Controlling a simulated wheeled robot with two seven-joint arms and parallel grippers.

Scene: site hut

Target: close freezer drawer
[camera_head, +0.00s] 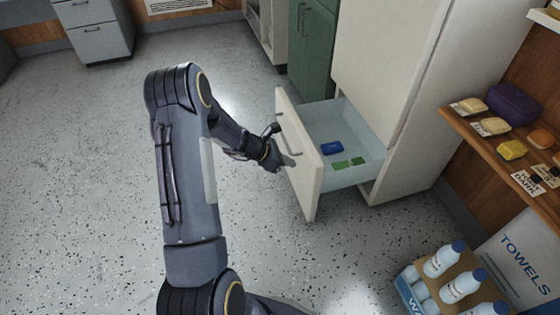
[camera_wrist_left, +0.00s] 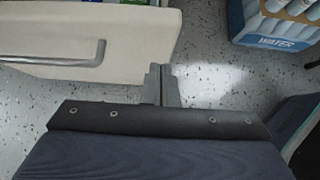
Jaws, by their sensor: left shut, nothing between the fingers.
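The freezer drawer (camera_head: 303,165) is pulled out from the bottom of the white freezer (camera_head: 385,70). A blue item (camera_head: 332,147) and a green item (camera_head: 348,162) lie inside it. A grey bar handle (camera_head: 289,135) is on its front, and the front with the handle (camera_wrist_left: 85,57) also shows in the left wrist view. My left gripper (camera_head: 292,160) is at the outer face of the drawer front, below the handle. Its fingers (camera_wrist_left: 161,80) are shut and empty, near the front's edge in the wrist view. I cannot tell whether they touch it. My right gripper is not in view.
A green cabinet (camera_head: 313,50) stands beside the freezer. A wooden shelf (camera_head: 500,160) with small goods is at the right. A carton of water bottles (camera_head: 410,290) and a towels box (camera_head: 520,255) stand on the floor at lower right. The speckled floor (camera_head: 90,190) at left is clear.

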